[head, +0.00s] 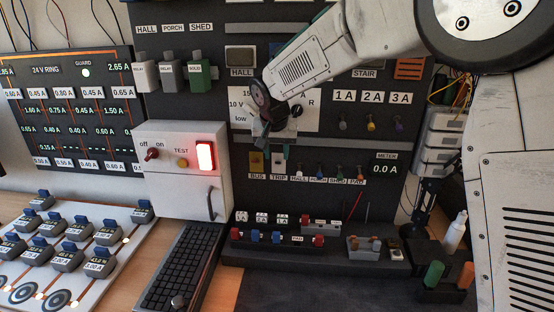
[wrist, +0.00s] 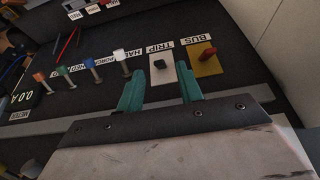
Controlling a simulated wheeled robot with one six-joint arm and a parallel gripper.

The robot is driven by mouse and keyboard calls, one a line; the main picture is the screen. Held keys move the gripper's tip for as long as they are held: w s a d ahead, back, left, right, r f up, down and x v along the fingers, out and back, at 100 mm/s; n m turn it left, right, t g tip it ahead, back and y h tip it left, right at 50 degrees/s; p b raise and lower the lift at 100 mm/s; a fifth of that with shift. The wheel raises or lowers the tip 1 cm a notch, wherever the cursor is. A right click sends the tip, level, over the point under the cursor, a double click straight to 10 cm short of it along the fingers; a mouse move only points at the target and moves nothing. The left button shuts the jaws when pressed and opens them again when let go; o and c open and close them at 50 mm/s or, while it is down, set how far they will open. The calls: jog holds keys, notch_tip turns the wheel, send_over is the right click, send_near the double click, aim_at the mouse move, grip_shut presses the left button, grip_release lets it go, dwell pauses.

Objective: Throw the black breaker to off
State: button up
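The black breaker (wrist: 159,64) is a small black lever on a white plate, labelled TRIP. In the wrist view it stands between and just beyond the two teal fingertips of my gripper (wrist: 160,75). My gripper is open and empty, and I see no contact with the lever. In the head view my gripper (head: 272,142) is in front of the panel just above the TRIP label (head: 279,177) and partly covers that plate. Which way the black lever is thrown I cannot tell.
A red lever (wrist: 208,53) on a yellow BUS plate stands close beside the black one. Several small coloured toggles (wrist: 92,64) line the other side. The meter (head: 385,169) reads 0.0 A. A white box (head: 183,170) with a lit red lamp stands left of the panel.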

jog(key=shift+x, duration=1.65)
jog(key=shift+d, duration=0.1)
grip_shut()
jog(key=shift+s+f+t, duration=0.15)
jog(key=shift+s+t, duration=0.05)
jog(key=shift+t, duration=0.1)
jog(key=shift+s+a+f+t+h, duration=0.15)
jog(key=shift+f+t+h, duration=0.2)
jog(key=shift+f+t, duration=1)
jog(key=shift+s+f+t+h, duration=0.2)
jog(key=shift+f+t+h, duration=0.25)
jog(key=shift+t, duration=1.8)
jog(key=shift+s+a+f+t+h, duration=0.25)
jog(key=shift+f+t, duration=0.65)
jog(key=shift+t, duration=0.9)
jog(key=shift+w+d, duration=0.1)
jog(key=shift+d, duration=0.15)
